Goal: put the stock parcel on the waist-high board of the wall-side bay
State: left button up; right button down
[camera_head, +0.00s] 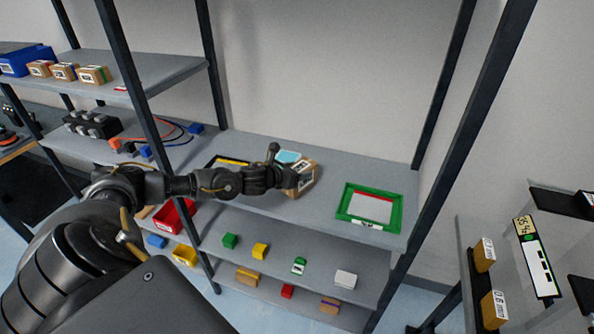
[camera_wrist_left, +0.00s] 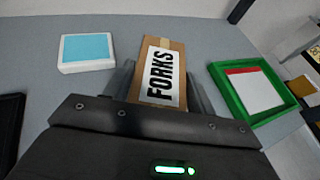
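A brown cardboard parcel (camera_head: 306,178) with a white label is at the middle board (camera_head: 335,190) of the bay against the wall. In the left wrist view the parcel (camera_wrist_left: 160,75) reads FORKS. My left gripper (camera_head: 290,177) reaches in from the left. Its fingers (camera_wrist_left: 160,88) lie close along both sides of the parcel, with no clear gap, and look shut on it. The parcel appears at board level; whether its underside touches the board is hidden. My right gripper is not in view.
A green-rimmed tray (camera_head: 347,218) is to the parcel's right. A white box with a blue top (camera_wrist_left: 88,52) and a black, yellow-edged frame (camera_head: 228,161) are left. Dark posts (camera_head: 460,140) flank the bay. Small coloured blocks (camera_head: 260,250) sit on lower boards.

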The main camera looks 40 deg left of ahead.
pick_arm(q)
jog(key=o, duration=0.3)
jog(key=shift+r, duration=0.15)
jog(key=shift+r+p, duration=0.25)
jog(key=shift+p, duration=0.1)
jog(key=b+v, duration=0.4)
jog(key=v, duration=0.8)
jog(key=shift+f, duration=0.1)
